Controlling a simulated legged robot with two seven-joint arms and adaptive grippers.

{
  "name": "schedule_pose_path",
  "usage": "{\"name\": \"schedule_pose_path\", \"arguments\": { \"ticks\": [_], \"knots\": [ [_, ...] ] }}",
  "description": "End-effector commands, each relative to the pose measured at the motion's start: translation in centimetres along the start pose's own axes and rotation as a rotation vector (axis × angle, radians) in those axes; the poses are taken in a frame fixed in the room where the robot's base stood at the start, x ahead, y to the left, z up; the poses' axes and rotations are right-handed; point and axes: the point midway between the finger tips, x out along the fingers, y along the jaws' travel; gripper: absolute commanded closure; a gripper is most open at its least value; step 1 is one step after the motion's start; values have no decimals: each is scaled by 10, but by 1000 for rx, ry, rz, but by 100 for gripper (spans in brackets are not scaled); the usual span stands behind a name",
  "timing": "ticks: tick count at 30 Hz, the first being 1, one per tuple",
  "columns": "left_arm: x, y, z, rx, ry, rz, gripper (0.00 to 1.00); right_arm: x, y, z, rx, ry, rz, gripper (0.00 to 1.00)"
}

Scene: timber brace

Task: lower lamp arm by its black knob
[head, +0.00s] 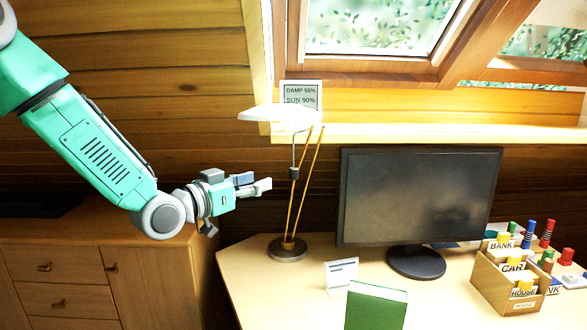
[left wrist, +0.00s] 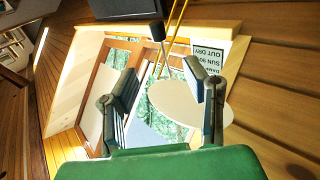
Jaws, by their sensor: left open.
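The desk lamp has a white shade (head: 275,114), thin yellow rods (head: 307,185) and a round dark base (head: 287,248) on the desk. The small black knob (head: 294,173) is on a thin grey rod below the shade. My left gripper (head: 266,187) is open and empty, just left of the lamp rods near knob height, apart from the knob. In the left wrist view the gripper fingers (left wrist: 162,72) stand apart, with the shade (left wrist: 180,103) behind them. The knob (left wrist: 157,32) shows beyond the fingertips. My right gripper is out of view.
A monitor (head: 418,195) stands right of the lamp. A small sign (head: 301,96) is behind the shade, below the window. A white card (head: 341,273), a green book (head: 376,306) and a labelled box (head: 503,284) are on the desk (head: 270,290). A wooden cabinet (head: 110,265) is at left.

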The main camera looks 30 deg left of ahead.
Motion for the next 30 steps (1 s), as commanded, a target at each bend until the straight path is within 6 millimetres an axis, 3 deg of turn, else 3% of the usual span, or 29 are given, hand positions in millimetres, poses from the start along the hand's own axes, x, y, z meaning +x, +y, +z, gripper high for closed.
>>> {"name": "schedule_pose_path", "arguments": {
  "ticks": [15,21,30],
  "knots": [
    [101,0,1,-1,-1,0,59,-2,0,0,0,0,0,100],
    [118,0,1,-3,-2,-1,59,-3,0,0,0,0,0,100],
    [121,0,0,-3,-1,-1,59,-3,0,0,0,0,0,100]
  ]
}}
